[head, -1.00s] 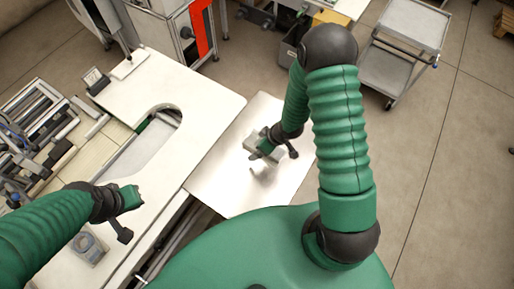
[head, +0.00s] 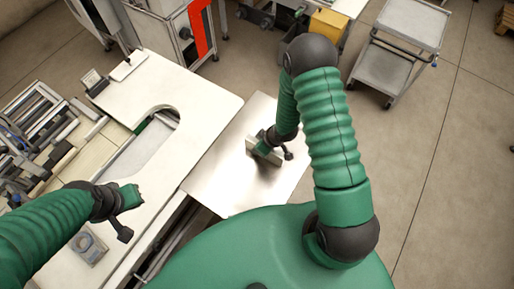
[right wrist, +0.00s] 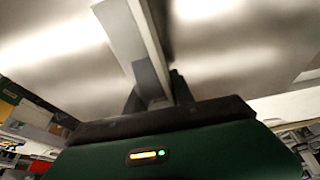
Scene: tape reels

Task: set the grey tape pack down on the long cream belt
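The grey tape pack (head: 253,147) is at my right gripper (head: 268,149), over the shiny metal plate in the head view. In the right wrist view the pack (right wrist: 132,42) is a long grey slab standing on edge between the dark fingers of the right gripper (right wrist: 153,92), which is shut on it. Whether the pack touches the plate is hard to tell. A cream strip (head: 92,157), which looks like the belt, lies at the left, partly hidden by my left arm.
The shiny metal plate (head: 228,180) adjoins the white table (head: 190,100), which has a rounded cutout. A grey block with a round hole (head: 88,246) sits near the left arm. Racks of metal bars (head: 38,120) stand far left. A grey cart (head: 395,50) stands at back right.

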